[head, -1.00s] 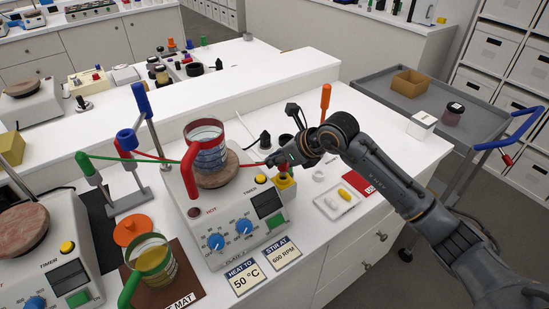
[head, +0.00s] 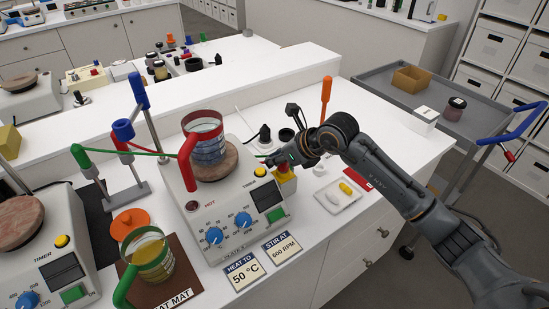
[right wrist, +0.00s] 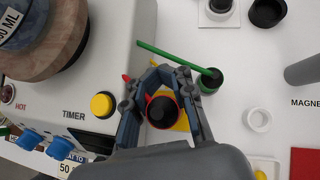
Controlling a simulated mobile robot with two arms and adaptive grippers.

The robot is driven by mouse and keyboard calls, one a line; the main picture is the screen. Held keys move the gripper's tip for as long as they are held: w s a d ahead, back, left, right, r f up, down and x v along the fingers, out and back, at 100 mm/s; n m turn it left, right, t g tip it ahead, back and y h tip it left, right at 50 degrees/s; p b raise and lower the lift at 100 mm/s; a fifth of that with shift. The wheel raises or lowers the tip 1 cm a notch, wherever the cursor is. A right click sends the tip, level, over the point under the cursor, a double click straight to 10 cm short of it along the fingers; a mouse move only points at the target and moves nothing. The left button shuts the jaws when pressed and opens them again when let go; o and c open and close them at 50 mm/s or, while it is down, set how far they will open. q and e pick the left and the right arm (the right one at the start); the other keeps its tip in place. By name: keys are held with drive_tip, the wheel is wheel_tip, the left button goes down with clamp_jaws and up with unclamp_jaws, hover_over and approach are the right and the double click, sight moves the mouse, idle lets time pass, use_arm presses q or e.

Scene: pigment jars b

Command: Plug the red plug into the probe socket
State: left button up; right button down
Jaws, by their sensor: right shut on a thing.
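My right gripper (head: 281,164) is at the right side of the white hotplate (head: 234,218). It is shut on the red plug (right wrist: 151,110), which has a dark round top and a red rim in the right wrist view. The yellow probe socket (head: 285,188) is directly below the gripper; a yellow edge (right wrist: 183,124) shows beside the plug in the wrist view. The fingers hide much of the plug, and I cannot tell whether it is seated in the socket. My left gripper is not in view.
A red-handled beaker (head: 203,143) stands on the hotplate. A white tray (head: 328,200) with yellow and white pieces lies to the right.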

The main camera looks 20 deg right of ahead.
drive_tip(key=c, duration=1.2)
unclamp_jaws()
drive_tip(key=shift+f, duration=0.15)
drive_tip(key=shift+o, duration=0.8)
drive_tip(key=shift+w, duration=0.1)
drive_tip(key=v, duration=1.2)
drive_tip(key=shift+d, duration=0.1)
drive_tip(key=shift+f, duration=0.1)
